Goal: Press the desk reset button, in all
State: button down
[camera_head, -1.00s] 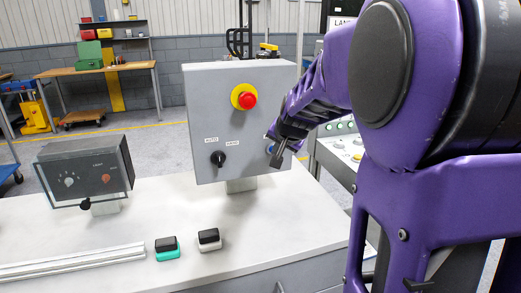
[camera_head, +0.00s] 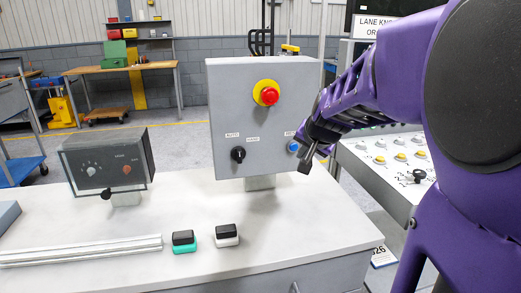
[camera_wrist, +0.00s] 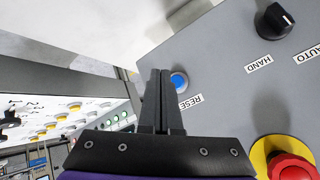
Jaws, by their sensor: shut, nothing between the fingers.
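The blue reset button (camera_head: 293,147) sits at the lower right of the grey control box (camera_head: 235,105) on the desk. It also shows in the wrist view (camera_wrist: 179,82), beside a label reading RESE, its end hidden. My gripper (camera_head: 307,165) is shut and empty, just right of and below the button in the head view. In the wrist view my closed fingers (camera_wrist: 159,75) reach up just left of the button and hide its edge. I cannot tell whether they touch it.
The box also bears a red emergency stop (camera_head: 269,95) on a yellow ring and a black selector knob (camera_head: 238,154). A smaller dark box (camera_head: 100,160) stands at left. Two small blocks lie on the white desk (camera_head: 200,205). A button console (camera_head: 395,165) is at right.

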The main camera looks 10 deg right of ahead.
jog(key=s, duration=0.3)
jog(key=shift+s+r+b, duration=0.1)
jog(key=shift+b, duration=0.3)
jog(key=shift+d, duration=0.1)
